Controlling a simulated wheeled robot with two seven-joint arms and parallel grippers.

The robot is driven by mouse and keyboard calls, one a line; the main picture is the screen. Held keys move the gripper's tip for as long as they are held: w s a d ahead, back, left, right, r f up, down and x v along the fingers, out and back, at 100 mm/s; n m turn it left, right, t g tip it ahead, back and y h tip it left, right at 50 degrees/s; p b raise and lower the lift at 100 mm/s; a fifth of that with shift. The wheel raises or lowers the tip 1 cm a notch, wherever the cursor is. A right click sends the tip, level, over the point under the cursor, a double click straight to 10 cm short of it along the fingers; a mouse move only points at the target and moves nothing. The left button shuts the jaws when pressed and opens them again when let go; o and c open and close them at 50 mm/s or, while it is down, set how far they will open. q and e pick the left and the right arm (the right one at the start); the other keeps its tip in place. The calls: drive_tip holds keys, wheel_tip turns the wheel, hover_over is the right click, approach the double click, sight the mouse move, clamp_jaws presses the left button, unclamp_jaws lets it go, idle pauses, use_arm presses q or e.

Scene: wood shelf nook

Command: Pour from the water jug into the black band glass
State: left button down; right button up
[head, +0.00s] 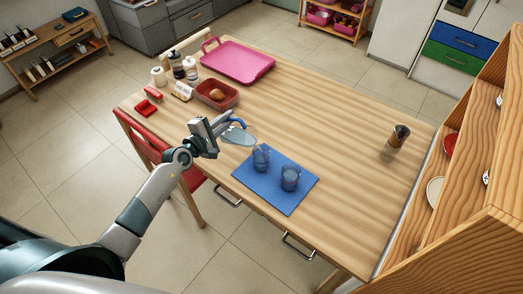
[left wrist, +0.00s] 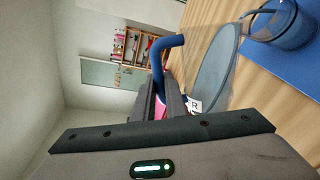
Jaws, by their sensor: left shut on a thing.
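The water jug (head: 238,135) is clear with a blue handle, and my left gripper (head: 221,127) is shut on it. It is tilted above the table, just left of and above the nearer-left glass (head: 261,160). In the left wrist view the jug (left wrist: 213,75) shows a grey-blue oval water surface and its blue handle beside the gripper fingers (left wrist: 160,95). A second glass (head: 290,179) stands to the right on the same blue mat (head: 288,205). Both glasses are upright. I cannot tell which one has the black band. One glass (left wrist: 285,28) shows at the upper right of the left wrist view.
A red tray with bread (head: 217,97), a small sign (head: 183,91), bottles (head: 178,68) and a pink tray (head: 238,62) stand toward the back left. A dark-topped shaker (head: 399,137) stands at the right. The table middle is clear. A wooden shelf (head: 478,170) borders the right side.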

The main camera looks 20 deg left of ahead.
use_arm(q)
drive_tip(key=shift+d+r+m+p, duration=0.1)
drive_tip(key=shift+d+m+p, duration=0.25)
drive_tip(key=shift+p, duration=0.2)
idle(0.4)
drive_tip(key=shift+s+d+r+p, duration=0.1)
drive_tip(key=shift+d+p, duration=0.05)
drive_tip(key=shift+p, duration=0.15)
idle(0.3)
drive_tip(key=a+f+n+b, duration=0.1)
drive_tip(key=b, duration=0.1)
drive_tip(key=f+n+b, duration=0.1)
drive_tip(key=b, duration=0.2)
drive_tip(key=a+f+n+b, duration=0.1)
drive_tip(key=b, duration=0.2)
drive_tip(key=shift+w+a+f+n+h, duration=0.25)
drive_tip(key=shift+a+f+h, duration=0.05)
drive_tip(key=shift+a, duration=0.05)
drive_tip(key=shift+r, duration=0.3)
drive_tip(key=shift+f, duration=0.1)
